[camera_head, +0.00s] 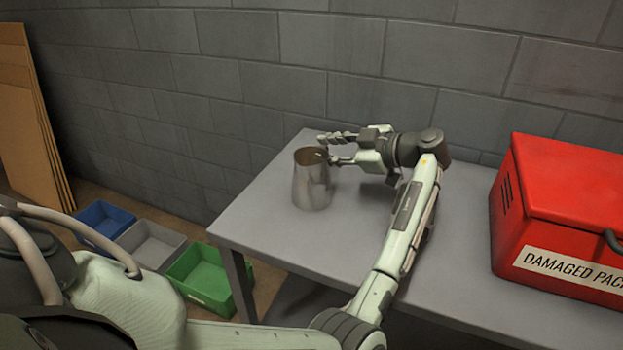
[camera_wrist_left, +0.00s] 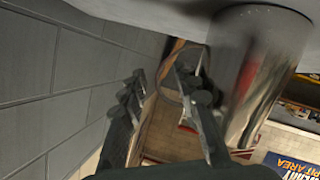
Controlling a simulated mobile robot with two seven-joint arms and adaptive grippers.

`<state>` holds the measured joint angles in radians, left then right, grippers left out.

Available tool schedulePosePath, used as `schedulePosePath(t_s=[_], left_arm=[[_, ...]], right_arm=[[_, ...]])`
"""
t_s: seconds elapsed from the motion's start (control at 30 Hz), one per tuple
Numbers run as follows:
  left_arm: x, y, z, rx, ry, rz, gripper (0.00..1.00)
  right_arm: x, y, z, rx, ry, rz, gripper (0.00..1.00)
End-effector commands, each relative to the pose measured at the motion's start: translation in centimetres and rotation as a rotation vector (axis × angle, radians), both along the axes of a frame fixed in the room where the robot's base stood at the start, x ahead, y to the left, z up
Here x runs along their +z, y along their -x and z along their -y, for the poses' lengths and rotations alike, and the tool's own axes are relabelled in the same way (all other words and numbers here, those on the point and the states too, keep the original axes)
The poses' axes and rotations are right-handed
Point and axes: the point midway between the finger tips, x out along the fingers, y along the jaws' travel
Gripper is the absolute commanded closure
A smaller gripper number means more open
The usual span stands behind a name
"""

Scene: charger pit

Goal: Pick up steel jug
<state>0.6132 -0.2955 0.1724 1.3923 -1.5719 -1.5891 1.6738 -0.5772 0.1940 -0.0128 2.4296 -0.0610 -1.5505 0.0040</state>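The steel jug (camera_head: 311,185) stands upright on the left part of the grey table. It is a shiny tapered vessel; in the left wrist view the jug (camera_wrist_left: 265,65) fills the upper right, with its thin loop handle (camera_wrist_left: 160,88) on its left side. My left gripper (camera_head: 328,148) reaches in from the jug's right, near its rim, pointing left. In the wrist view the left gripper (camera_wrist_left: 160,76) has its fingers apart. One finger overlaps the handle loop; whether it passes through or touches it I cannot tell. My right gripper is not in view.
The grey table (camera_head: 270,235) stands against a block wall (camera_head: 300,90). A red box (camera_head: 565,190) labelled "DAMAGED PAC…" is on its right. Blue (camera_head: 105,222), grey (camera_head: 150,243) and green (camera_head: 203,283) bins are on the floor at left. Cardboard sheets (camera_head: 30,130) lean at far left.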

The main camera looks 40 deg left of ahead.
Motion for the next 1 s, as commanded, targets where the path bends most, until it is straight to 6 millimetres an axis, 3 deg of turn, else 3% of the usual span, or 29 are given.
schedulePosePath(t_s=[0.23, 0.5, 1.0], left_arm=[[-0.20, -0.01, -0.51, 0.000, 0.001, 0.000, 0.69], [-0.18, -0.02, -0.48, 0.000, 0.001, 0.000, 1.00], [-0.15, -0.04, -0.48, -0.001, 0.000, 0.001, 1.00]], right_arm=[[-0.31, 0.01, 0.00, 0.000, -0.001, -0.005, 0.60], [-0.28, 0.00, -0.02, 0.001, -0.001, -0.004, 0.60], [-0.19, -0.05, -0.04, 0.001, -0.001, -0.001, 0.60]])
